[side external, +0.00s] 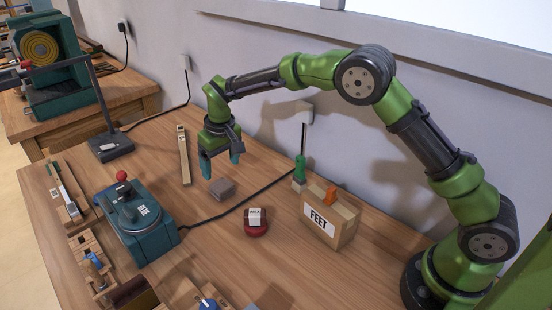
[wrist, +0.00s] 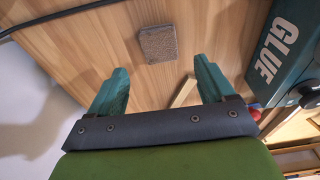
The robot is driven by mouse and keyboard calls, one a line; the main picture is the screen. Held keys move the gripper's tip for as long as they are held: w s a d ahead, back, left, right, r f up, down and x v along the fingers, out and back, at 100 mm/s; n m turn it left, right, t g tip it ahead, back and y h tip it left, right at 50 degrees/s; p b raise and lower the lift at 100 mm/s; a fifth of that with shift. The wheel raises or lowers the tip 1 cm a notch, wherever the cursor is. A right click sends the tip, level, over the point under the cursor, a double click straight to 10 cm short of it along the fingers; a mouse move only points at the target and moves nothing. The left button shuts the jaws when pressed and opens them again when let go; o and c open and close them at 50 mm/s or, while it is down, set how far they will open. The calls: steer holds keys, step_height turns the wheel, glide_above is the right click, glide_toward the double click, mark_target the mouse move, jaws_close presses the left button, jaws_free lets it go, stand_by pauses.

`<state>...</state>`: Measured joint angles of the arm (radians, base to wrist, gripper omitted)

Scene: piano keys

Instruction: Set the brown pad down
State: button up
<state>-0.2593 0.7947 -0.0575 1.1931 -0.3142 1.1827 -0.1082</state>
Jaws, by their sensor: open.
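The brown pad (side external: 222,188) is a small, flat, square block lying on the wooden table in the side external view. It also shows in the wrist view (wrist: 158,44), beyond my fingertips and in line with the gap between them. My gripper (side external: 220,167) is open and empty, with its teal fingers pointing down above the table. In the side view the fingertips appear just behind and above the pad, apart from it. In the wrist view both fingers (wrist: 160,82) are spread wide with nothing between them.
A teal GLUE machine (side external: 140,225) stands left of the pad. A wooden piano key (side external: 184,155) lies behind it. A red round holder (side external: 256,229) with a white block and a FEET box (side external: 329,217) stand to the right. A black cable (side external: 245,204) crosses the table nearby.

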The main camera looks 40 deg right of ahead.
steer(key=s+d+r+m+t+y, duration=0.1)
steer(key=s+d+r, duration=0.2)
steer(key=s+r, duration=0.5)
steer(key=s+d+r+m+t+y, duration=0.1)
steer(key=s+d+r+t, duration=0.15)
steer(key=s+r, duration=0.6)
steer(key=s+d+m+t, duration=0.2)
steer(key=s+d, duration=0.1)
steer(key=s, duration=1.2)
steer(key=shift+f, duration=0.35)
